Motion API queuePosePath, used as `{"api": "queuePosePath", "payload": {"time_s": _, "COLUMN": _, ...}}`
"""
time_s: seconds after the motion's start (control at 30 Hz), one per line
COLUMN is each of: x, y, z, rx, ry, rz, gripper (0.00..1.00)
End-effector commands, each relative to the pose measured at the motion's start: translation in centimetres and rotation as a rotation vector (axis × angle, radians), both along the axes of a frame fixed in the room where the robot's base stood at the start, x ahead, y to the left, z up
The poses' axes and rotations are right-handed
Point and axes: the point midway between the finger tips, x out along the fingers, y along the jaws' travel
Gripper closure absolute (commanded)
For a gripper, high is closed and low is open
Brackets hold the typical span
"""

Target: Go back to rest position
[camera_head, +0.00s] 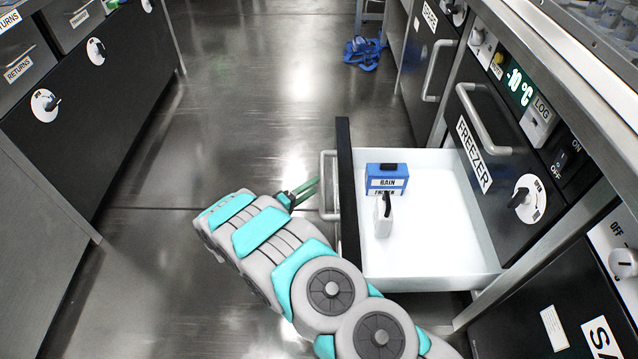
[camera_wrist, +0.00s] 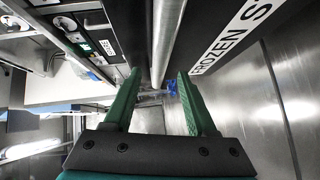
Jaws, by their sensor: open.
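My gripper (camera_head: 308,187) is at the left of the open drawer's handle (camera_head: 328,186), with its green fingers pointing toward it. In the wrist view my gripper (camera_wrist: 159,74) is open, its two green fingers well apart. The metal handle bar (camera_wrist: 166,35) shows in line with the gap between the fingertips. I cannot tell whether the fingers touch it. Nothing is held. My arm reaches in from the lower right and bends to the left in front of the drawer.
A freezer cabinet (camera_head: 500,150) is at right, dark cabinets (camera_head: 110,130) at left. A blue heap (camera_head: 364,54) lies on the otherwise clear floor.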

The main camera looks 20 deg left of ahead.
Motion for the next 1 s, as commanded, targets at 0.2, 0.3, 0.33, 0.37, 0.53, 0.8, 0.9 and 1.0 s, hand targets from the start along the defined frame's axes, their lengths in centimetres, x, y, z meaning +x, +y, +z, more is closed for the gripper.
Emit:
{"api": "queuePosePath", "payload": {"time_s": 0.2, "x": -1.8, "y": 0.9, "z": 0.2, "rx": 0.000, "ry": 0.001, "rz": 0.000, "gripper": 0.43}}
{"api": "queuePosePath", "payload": {"time_s": 0.3, "x": -2.0, "y": 0.9, "z": 0.2, "rx": 0.000, "ry": 0.002, "rz": -0.001, "gripper": 0.43}}
{"api": "queuePosePath", "payload": {"time_s": 0.33, "x": -2.0, "y": 0.9, "z": 0.2, "rx": 0.000, "ry": 0.002, "rz": -0.001, "gripper": 0.43}}
{"api": "queuePosePath", "payload": {"time_s": 0.37, "x": -2.0, "y": 0.9, "z": 0.3, "rx": 0.000, "ry": 0.002, "rz": -0.001, "gripper": 0.43}}
{"api": "queuePosePath", "payload": {"time_s": 0.53, "x": -2.0, "y": 0.9, "z": 0.3, "rx": 0.000, "ry": 0.002, "rz": -0.001, "gripper": 0.43}}
{"api": "queuePosePath", "payload": {"time_s": 0.8, "x": -1.6, "y": 1.0, "z": 0.5, "rx": 0.011, "ry": 0.002, "rz": 0.003, "gripper": 0.43}}
{"api": "queuePosePath", "payload": {"time_s": 0.9, "x": -0.4, "y": 1.4, "z": 1.4, "rx": 0.067, "ry": 0.008, "rz": 0.021, "gripper": 0.43}}
{"api": "queuePosePath", "payload": {"time_s": 1.0, "x": 2.0, "y": 2.2, "z": 3.0, "rx": 0.177, "ry": 0.022, "rz": 0.060, "gripper": 0.43}}
